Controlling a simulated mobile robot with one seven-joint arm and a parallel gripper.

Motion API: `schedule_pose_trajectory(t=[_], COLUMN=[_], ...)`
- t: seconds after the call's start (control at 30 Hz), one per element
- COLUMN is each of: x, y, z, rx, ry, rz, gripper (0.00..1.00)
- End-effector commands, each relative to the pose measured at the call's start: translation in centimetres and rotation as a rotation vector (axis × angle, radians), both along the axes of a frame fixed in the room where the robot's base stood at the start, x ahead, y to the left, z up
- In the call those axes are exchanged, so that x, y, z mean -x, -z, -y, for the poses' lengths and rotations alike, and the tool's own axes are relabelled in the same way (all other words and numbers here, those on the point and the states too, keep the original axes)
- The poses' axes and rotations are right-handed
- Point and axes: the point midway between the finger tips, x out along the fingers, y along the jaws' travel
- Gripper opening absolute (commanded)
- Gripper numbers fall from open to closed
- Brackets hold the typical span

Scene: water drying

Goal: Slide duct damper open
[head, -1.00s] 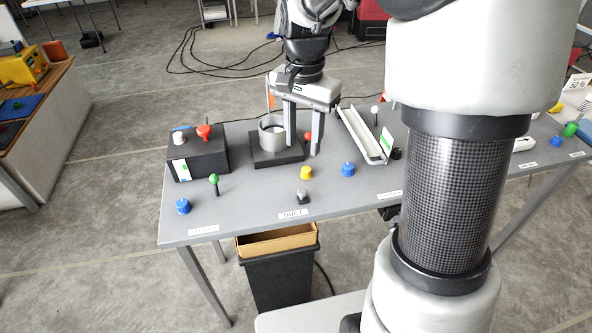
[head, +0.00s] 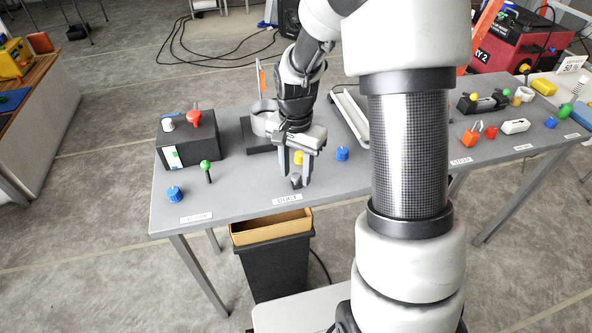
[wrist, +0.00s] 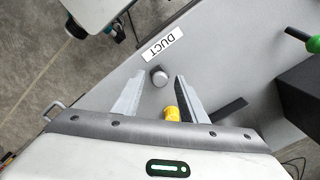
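The "DUCT" label (head: 288,200) is at the table's front edge and also shows in the wrist view (wrist: 160,45). Just behind it stands a small grey knob (head: 296,181), which I take to be the damper's knob. In the wrist view the knob (wrist: 158,76) sits between my fingertips, with a gap visible on both sides. My gripper (head: 295,180) points down over it and is open and empty; both fingers also show in the wrist view (wrist: 160,80). I cannot tell how far the fingertips are above the table.
A yellow knob (head: 299,157) is close behind the gripper, and a blue knob (head: 342,154) is to its right. A grey ring (head: 264,118) on a black base stands behind. A black box (head: 188,143) and green-topped lever (head: 206,168) are left. A bin (head: 275,262) stands below.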

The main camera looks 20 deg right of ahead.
Motion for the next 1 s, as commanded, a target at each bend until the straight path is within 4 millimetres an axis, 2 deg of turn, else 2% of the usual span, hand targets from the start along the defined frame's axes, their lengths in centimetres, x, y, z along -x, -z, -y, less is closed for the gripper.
schedule_pose_trajectory(t=[0.17,0.4,0.63,0.83,1.0], x=[0.0,0.0,0.0,0.0,0.0], y=[0.0,0.0,-0.1,-0.1,-0.1], z=[0.0,0.0,0.4,4.1,5.7], rx=[0.0,0.0,0.0,0.001,0.001], ry=[0.0,0.0,0.002,0.006,0.003], rz=[0.0,0.0,0.0,0.0,0.001], gripper=[0.39,0.0,0.0,0.0,0.0])
